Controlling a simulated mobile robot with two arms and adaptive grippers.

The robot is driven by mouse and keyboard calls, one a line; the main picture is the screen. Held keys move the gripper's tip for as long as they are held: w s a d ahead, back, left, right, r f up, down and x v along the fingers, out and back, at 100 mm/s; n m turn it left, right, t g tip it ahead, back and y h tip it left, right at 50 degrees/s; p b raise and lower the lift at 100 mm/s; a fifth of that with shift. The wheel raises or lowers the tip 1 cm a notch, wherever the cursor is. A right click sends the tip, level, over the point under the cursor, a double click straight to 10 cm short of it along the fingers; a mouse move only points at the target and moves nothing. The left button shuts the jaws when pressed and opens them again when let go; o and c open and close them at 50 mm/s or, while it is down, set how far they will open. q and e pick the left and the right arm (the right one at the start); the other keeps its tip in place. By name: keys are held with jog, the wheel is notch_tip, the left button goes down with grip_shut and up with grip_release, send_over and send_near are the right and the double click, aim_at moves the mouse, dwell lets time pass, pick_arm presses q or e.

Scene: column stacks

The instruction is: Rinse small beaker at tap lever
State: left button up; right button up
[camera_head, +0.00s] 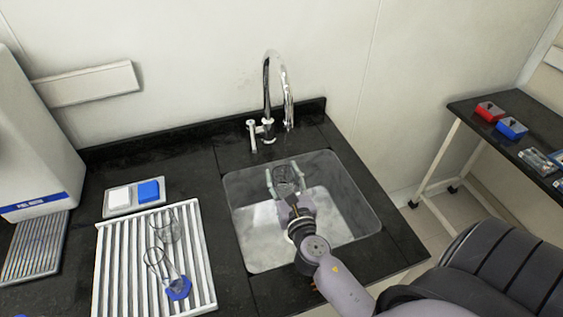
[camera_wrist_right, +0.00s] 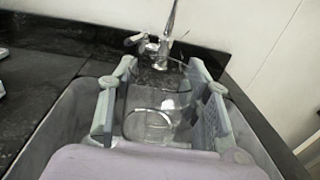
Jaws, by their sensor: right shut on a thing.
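My right gripper (camera_head: 284,182) is over the sink, shut on a small clear glass beaker (camera_head: 288,187). In the right wrist view the beaker (camera_wrist_right: 155,108) sits between the two fingers of the gripper (camera_wrist_right: 160,100), and appears upright. The chrome tap (camera_head: 277,90) with its curved spout stands behind the sink, beyond the beaker. The tap lever (camera_head: 252,134) is at the left of the tap's base. No water stream is clearly visible. My left gripper is not in view.
The sink basin (camera_head: 245,245) is set in a black counter. Left of it, a white drying rack (camera_head: 110,265) holds a clear beaker (camera_head: 168,225) and a blue-based glass cylinder (camera_head: 178,289). A side table (camera_head: 478,104) stands right.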

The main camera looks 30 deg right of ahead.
jog(key=shift+r, duration=0.1)
dwell(0.3)
jog(key=shift+s+a+r+p, duration=0.55)
jog(key=shift+s+r+p, duration=0.1)
jog(key=shift+r, duration=0.1)
jog(key=shift+s+a+r+p, duration=0.4)
jog(key=shift+s+a+r, duration=0.1)
jog(key=shift+s+r, duration=0.15)
jog(key=shift+s+a+r+p, duration=0.35)
jog(key=shift+s+a+r, duration=0.2)
jog(key=shift+s, duration=0.15)
